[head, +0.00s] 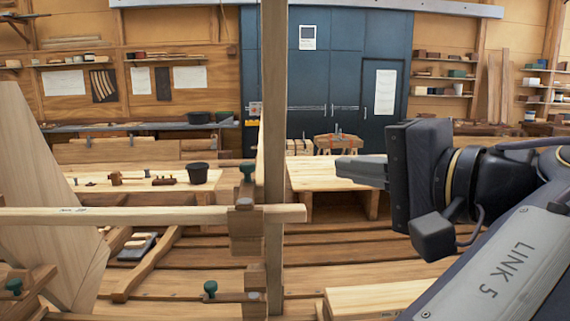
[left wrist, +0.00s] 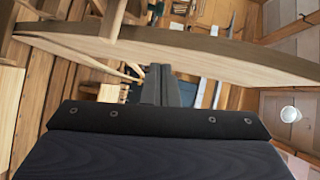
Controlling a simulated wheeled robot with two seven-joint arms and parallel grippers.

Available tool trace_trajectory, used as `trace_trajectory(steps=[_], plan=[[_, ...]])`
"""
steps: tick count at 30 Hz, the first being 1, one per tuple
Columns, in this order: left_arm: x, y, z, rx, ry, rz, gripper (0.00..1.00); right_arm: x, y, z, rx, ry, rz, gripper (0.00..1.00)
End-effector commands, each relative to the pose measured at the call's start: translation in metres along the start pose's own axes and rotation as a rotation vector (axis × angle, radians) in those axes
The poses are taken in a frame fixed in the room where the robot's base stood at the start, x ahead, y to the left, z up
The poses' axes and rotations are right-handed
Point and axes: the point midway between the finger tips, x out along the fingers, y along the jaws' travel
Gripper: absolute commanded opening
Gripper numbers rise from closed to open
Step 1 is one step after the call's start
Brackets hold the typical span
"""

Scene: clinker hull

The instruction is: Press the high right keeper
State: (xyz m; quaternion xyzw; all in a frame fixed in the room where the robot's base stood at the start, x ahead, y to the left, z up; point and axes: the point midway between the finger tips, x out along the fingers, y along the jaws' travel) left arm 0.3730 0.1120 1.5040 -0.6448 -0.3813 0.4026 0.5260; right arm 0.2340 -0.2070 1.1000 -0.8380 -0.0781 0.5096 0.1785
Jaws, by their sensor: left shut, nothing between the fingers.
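A wooden keeper (head: 246,226) with a green knob (head: 247,172) sits high on the upright post (head: 273,110), where a horizontal batten (head: 150,214) meets it. It looks like the high right keeper. A lower green-knobbed keeper (head: 210,290) and another at far left (head: 14,286) also show. My left gripper (head: 342,168) is shut and empty, to the right of the post, its fingers pointing left at about the upper knob's height. A gap shows between fingertips and post in the picture; depth is unclear. In the left wrist view its shut fingers (left wrist: 158,72) point toward a long plank (left wrist: 180,48). My right gripper is out of sight.
A pale tapered plank (head: 50,210) stands at the left. Behind are a low bench with a dark bucket (head: 198,172), another wooden bench (head: 330,178) and blue cabinets (head: 335,80). Open air lies between my left gripper and the post.

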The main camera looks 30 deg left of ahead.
Motion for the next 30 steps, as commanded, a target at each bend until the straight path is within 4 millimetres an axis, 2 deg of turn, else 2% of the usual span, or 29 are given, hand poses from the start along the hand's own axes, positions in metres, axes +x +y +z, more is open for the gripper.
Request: trace_trajectory(steps=[5,8,19,24,30], plan=[[0.010,0.000,0.000,0.002,-0.002,0.002,0.00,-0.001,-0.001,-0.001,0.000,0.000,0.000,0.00],[0.026,0.000,0.000,0.003,-0.002,0.004,0.00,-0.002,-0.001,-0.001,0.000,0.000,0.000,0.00],[0.103,-0.001,0.000,0.004,-0.002,0.006,0.00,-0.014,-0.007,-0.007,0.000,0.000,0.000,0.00],[0.120,0.000,0.018,0.002,0.002,0.006,0.00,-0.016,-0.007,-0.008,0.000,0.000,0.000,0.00],[0.129,0.001,0.027,0.002,0.001,0.003,0.00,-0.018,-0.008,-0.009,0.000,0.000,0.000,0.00]])
